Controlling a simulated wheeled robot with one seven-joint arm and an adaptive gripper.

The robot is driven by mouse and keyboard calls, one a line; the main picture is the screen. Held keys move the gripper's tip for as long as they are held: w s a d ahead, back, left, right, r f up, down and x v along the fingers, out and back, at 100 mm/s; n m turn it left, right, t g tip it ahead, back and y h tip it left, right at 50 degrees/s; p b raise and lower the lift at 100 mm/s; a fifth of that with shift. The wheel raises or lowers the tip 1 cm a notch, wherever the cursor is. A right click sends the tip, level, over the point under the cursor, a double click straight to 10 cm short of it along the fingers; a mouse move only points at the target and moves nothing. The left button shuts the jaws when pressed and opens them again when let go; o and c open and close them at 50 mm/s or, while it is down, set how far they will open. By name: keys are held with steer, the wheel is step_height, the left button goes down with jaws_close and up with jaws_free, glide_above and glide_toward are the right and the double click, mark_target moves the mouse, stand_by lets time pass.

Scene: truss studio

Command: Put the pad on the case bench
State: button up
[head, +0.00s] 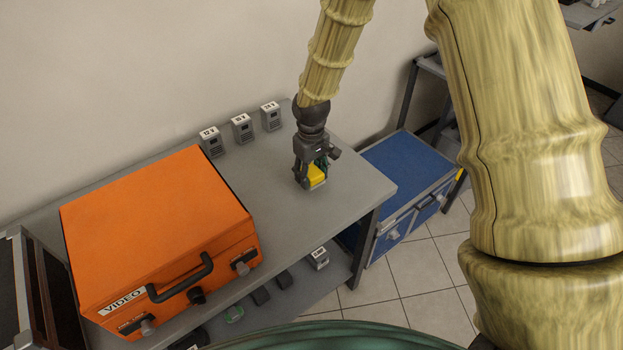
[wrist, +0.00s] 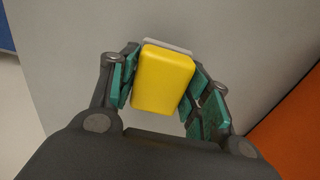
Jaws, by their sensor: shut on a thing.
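The pad (wrist: 164,80) is a yellow block with rounded corners and a pale grey layer under it. My gripper (wrist: 160,85) is shut on it, with the green-lined fingers on its two sides. In the head view the pad (head: 317,174) shows as a small yellow patch in my gripper (head: 311,180), low over the right part of the case bench (head: 345,197). The bench has a grey top with an orange case on its left. I cannot tell whether the pad touches the top.
The orange case (head: 160,235), marked VIDEO, fills the bench's left part. Several grey chargers (head: 242,128) stand along the back edge by the wall. A lower shelf (head: 325,282) holds small items. A blue-topped cabinet (head: 405,170) stands right of the bench. The top around my gripper is clear.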

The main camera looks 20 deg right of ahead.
mark_target(311, 171)
steer(key=shift+f+p, duration=0.45)
steer(key=shift+f, duration=1.1)
steer(key=shift+f, duration=0.1)
steer(key=o, duration=0.9)
steer(key=shift+r+b, duration=1.2)
steer(key=shift+r, duration=4.9)
